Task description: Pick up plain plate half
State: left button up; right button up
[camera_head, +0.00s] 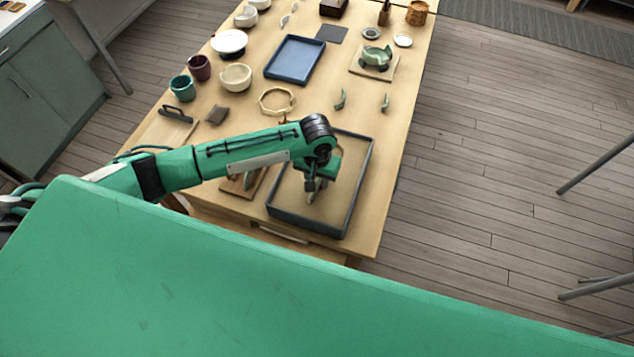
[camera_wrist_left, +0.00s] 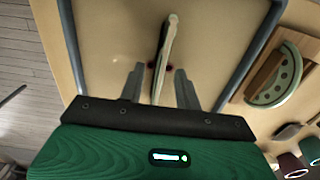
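A pale, thin plate half (camera_wrist_left: 168,50) stands edge-on in the sand-coloured bed of a grey-rimmed tray (camera_wrist_left: 262,35). The tray also shows in the head view (camera_head: 368,170). My left gripper (camera_head: 314,192) is over this tray, pointing down. In the left wrist view its two fingers (camera_wrist_left: 160,85) are apart, one on each side of the plate half, with a gap showing on both sides. The plate half's face is hidden by the edge-on angle. My right gripper is not in view.
On the wooden table (camera_head: 385,195) behind the tray are a blue tray (camera_head: 294,60), a gold-toned ring (camera_head: 277,101), two small green shards (camera_head: 340,99), a cream bowl (camera_head: 236,77) and cups. The handled tool (camera_head: 175,112) and grey cushion (camera_head: 216,114) lie left, near my arm.

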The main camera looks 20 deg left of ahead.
pick_arm(q)
jog(key=shift+c, duration=0.2)
grip_shut()
